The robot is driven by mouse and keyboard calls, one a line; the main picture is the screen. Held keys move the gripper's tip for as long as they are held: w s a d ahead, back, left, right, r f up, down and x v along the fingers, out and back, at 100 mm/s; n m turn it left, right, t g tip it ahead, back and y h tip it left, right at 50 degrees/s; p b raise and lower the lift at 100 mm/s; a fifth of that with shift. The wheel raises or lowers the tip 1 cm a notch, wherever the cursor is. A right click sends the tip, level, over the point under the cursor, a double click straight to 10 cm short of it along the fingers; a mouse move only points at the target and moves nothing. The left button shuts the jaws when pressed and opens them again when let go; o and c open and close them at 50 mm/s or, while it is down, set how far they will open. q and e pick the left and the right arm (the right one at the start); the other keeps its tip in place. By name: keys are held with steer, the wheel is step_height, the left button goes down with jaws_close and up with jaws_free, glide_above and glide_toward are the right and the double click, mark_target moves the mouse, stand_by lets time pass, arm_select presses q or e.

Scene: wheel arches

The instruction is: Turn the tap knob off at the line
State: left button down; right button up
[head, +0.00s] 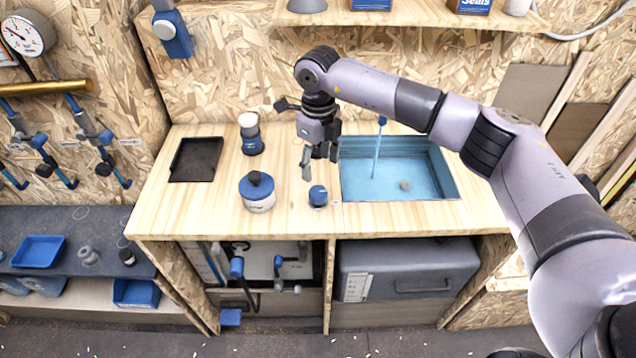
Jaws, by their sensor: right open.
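A small blue knob (318,195) stands on the wooden counter just left of the sink, with a small pale mark beside it on the right. The blue sink (425,172) is set into the counter. A blue spout (382,121) shows at its back, partly behind my arm. A thin light-blue stream (376,155) runs down from it into the basin. My right gripper (320,163) points down above and behind the knob, with its fingers apart and nothing between them. It looks clear of the knob. Any line on the knob is too small to read. My left gripper is out of view.
On the counter stand a blue-and-white pot (257,192), a white-topped blue jar (250,134) and a black tray (196,160). A shelf (410,14) runs above. Pipes with blue valves (237,266) and a grey case (407,268) sit below.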

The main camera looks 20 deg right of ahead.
mark_target(318, 191)
step_height(318, 191, down, 9)
steer(key=shift+p, duration=1.1)
steer(key=shift+c, duration=0.4)
steer(key=c, duration=1.1)
